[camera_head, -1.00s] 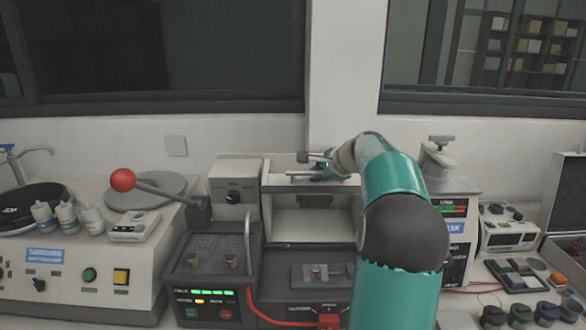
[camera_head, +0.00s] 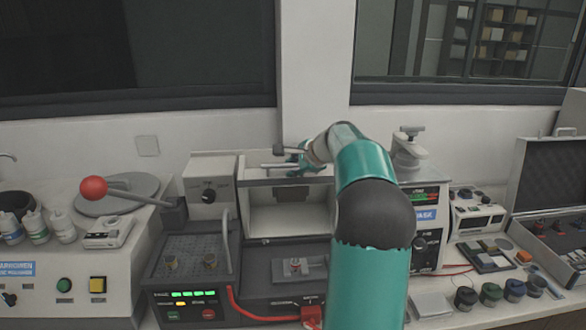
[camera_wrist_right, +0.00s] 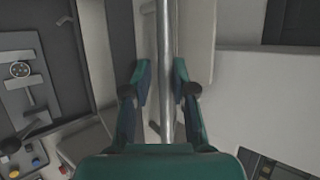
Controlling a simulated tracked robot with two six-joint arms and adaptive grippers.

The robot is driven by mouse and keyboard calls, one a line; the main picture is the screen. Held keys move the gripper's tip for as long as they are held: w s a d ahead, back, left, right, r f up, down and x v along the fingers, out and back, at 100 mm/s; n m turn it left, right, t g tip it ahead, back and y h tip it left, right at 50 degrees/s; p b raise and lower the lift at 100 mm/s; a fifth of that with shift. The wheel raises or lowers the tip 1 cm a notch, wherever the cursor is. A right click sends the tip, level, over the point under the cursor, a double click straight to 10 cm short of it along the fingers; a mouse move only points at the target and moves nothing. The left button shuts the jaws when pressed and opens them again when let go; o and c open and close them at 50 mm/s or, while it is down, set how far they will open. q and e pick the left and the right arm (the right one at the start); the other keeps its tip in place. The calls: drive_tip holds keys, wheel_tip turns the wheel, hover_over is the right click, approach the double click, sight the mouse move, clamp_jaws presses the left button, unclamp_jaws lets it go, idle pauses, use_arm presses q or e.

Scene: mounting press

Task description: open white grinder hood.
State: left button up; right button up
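The white grinder hood (camera_head: 257,182) is at the centre of the head view, on a machine whose front chamber stands open, with the hood up at its top edge. A metal handle bar (camera_head: 275,166) runs along the hood; it also crosses the right wrist view (camera_wrist_right: 166,50). My right gripper (camera_head: 300,162) is at this bar. In the right wrist view its two teal fingers (camera_wrist_right: 163,85) stand apart on either side of the bar, with a narrow gap visible on the left. My left gripper is not in view.
A lever with a red ball (camera_head: 93,187) stands left of the machine. A grey block with a metal loop handle (camera_head: 228,240) and a red cable (camera_head: 262,318) are in front. A press (camera_head: 408,160) stands right, then an open case (camera_head: 548,165).

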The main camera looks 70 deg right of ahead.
drive_tip(key=v, duration=1.2)
drive_tip(key=shift+c, duration=0.4)
